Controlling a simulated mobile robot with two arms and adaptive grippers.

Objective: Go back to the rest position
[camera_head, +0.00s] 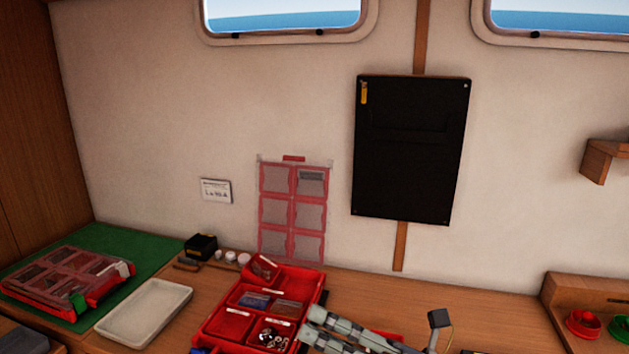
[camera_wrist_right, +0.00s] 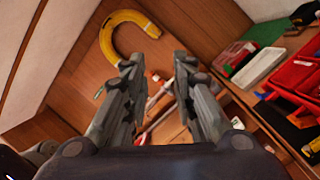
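My right gripper (camera_head: 309,324) is low in the head view, by the right side of the red open box, with its fingers pointing left. In the right wrist view the same gripper (camera_wrist_right: 155,62) has its two fingers well apart with nothing between them. It is open and empty. My left gripper is in neither view.
A red compartment box (camera_head: 228,322) with small parts stands on the wooden counter. A white tray (camera_head: 113,324) and a red case on a green mat (camera_head: 110,236) are to its left. A yellow coil (camera_wrist_right: 108,38) shows in the wrist view. Red and green rings (camera_head: 583,324) are far right.

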